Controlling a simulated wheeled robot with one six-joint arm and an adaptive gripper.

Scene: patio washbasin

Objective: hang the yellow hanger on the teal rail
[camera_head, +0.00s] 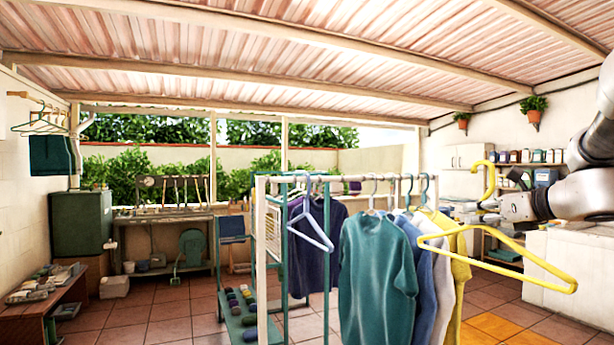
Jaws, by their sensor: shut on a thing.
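The yellow hanger (545,268) is held in the air at the right, hook up, with its wide bar slanting down to the right. My gripper (497,208) reaches in from the right and is shut on the hanger near its neck, below the hook (488,180). Its fingertips are small and partly hidden. The clothes rack (261,250) stands left of the hanger, with pale and teal uprights (284,262). Its top runs roughly level behind several hanger hooks; I cannot tell clearly which bar is the teal rail. The hanger appears apart from the rack.
A pale blue empty hanger (311,228) hangs on the rack. A white counter (565,265) stands at the right. Tiled floor lies open at the left.

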